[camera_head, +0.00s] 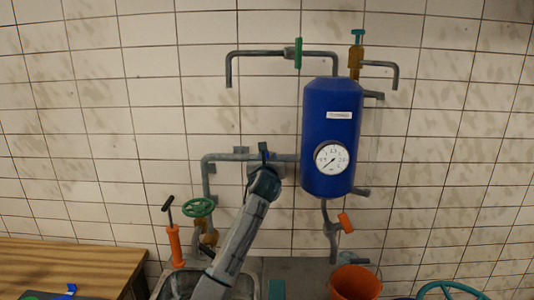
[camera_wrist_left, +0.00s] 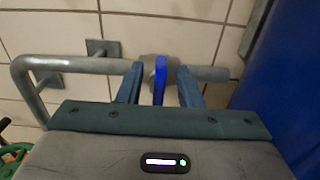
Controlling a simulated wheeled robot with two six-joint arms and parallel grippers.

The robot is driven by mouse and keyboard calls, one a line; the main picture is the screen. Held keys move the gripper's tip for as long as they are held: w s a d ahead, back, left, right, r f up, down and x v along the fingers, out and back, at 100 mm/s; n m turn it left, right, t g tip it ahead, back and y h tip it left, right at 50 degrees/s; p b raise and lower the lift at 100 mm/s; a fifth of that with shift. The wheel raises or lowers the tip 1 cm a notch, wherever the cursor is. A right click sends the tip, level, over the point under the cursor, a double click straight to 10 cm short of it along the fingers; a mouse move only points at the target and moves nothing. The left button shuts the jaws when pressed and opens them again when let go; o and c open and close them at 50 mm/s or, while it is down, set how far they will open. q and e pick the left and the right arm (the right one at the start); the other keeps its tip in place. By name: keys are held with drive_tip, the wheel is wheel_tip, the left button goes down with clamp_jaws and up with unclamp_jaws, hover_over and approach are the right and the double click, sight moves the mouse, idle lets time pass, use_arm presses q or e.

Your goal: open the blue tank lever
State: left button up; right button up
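The blue tank (camera_head: 331,130) hangs on the tiled wall with a round pressure gauge (camera_head: 332,158) on its front. A grey pipe (camera_head: 225,157) runs into its left side and carries a valve with a blue lever (camera_wrist_left: 160,80). In the head view the lever is mostly hidden by my left gripper (camera_head: 263,158). In the left wrist view my left gripper (camera_wrist_left: 159,72) is open, with one finger on each side of the lever. A gap shows between the lever and each finger. My right gripper is not in view.
An orange lever (camera_head: 345,222) hangs below the tank. An orange pump (camera_head: 175,246), an orange bucket (camera_head: 355,284) and a wooden table (camera_head: 65,265) stand below.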

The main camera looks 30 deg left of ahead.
use_arm(q)
drive_tip(key=shift+w+a, duration=0.3)
drive_tip(key=shift+w, duration=0.2)
clamp_jaws()
drive_tip(key=shift+a+n, duration=0.1)
drive_tip(key=shift+n, duration=0.2)
drive_tip(key=f+n+b, duration=0.1)
drive_tip(key=n, duration=0.4)
drive_tip(key=s+a+f+n+b, duration=0.1)
drive_tip(key=n+b, duration=0.1)
drive_tip(key=n, duration=0.4)
drive_tip(key=a+f+n+b, duration=0.1)
drive_tip(key=n+b, duration=0.1)
drive_tip(key=n, duration=0.4)
drive_tip(key=shift+s, duration=0.2)
idle(0.4)
